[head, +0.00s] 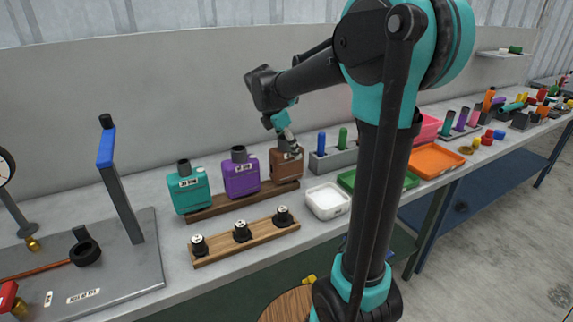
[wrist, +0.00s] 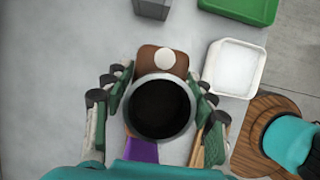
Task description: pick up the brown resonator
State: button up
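The brown resonator (head: 284,166) stands upright at the right end of a wooden rack (head: 240,200). My gripper (head: 289,147) is over its top from above, around the neck. In the wrist view, the dark round neck opening (wrist: 160,107) lies between the two fingers of my gripper (wrist: 160,80). Part of the brown body (wrist: 148,62) with a pale round spot shows beyond it. The fingers look spread, with narrow gaps beside the neck. Contact lower down is hidden.
A purple resonator (head: 240,178) and a teal resonator (head: 189,190) share the rack. In front lies a wooden strip (head: 245,243) with black fittings. A white tray (head: 328,202) is to the right. A grey block (head: 333,160) holds blue and green cylinders behind.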

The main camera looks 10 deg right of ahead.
jog(key=c, duration=0.6)
jog(key=shift+o, duration=0.2)
notch_tip(320, 180, up, 20)
